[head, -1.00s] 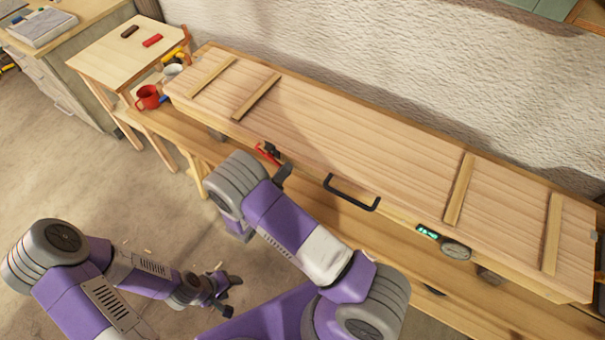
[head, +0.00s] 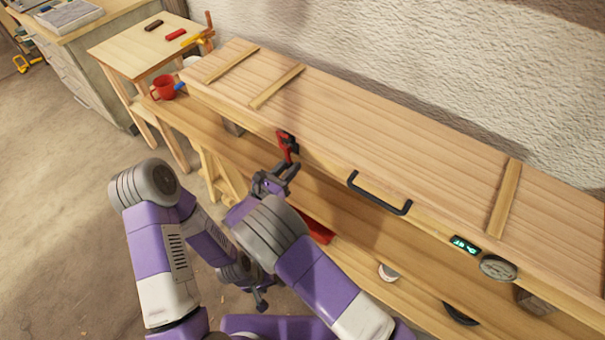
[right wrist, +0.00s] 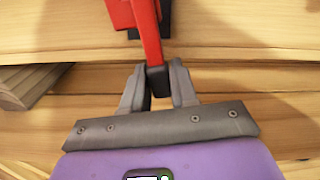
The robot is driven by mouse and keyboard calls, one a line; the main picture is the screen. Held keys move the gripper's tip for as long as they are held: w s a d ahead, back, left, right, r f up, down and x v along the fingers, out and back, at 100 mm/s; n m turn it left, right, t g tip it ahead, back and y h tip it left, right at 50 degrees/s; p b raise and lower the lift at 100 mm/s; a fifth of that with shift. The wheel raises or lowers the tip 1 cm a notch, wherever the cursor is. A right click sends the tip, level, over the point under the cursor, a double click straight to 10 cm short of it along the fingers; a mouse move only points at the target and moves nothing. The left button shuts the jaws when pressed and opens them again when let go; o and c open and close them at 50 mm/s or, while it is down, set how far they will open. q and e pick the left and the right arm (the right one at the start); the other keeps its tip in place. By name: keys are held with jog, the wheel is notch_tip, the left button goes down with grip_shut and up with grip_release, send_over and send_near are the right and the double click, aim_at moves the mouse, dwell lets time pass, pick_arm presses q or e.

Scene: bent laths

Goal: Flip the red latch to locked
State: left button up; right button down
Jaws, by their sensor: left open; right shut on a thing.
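The red latch (head: 288,145) sits on the front edge of the long wooden chest's lid (head: 400,140), left of the black handle. My right gripper (head: 281,176) is just below it. In the right wrist view, the latch's red lever (right wrist: 149,35) runs down to a dark end between the two fingers of my right gripper (right wrist: 157,84), which is shut on it. The lever's far end and mount are only partly visible. My left gripper (head: 260,300) is open and empty, low in the head view, away from the chest and partly behind my arm.
The black handle (head: 380,193), a small lit display (head: 465,245) and a round grey disc (head: 498,267) line the chest's front edge. A red mug (head: 163,88) stands at the left by a small table (head: 130,50). A wall rises behind.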

jog(key=shift+w+a+f+m+b, duration=0.1)
jog(key=shift+w+a+m+b, duration=0.2)
jog(key=shift+a+m+b, duration=0.35)
jog(key=shift+d+m, duration=0.1)
jog(key=shift+m, duration=0.35)
jog(key=c, duration=1)
grip_release()
jog(key=shift+o, duration=0.2)
jog(key=shift+d, duration=0.1)
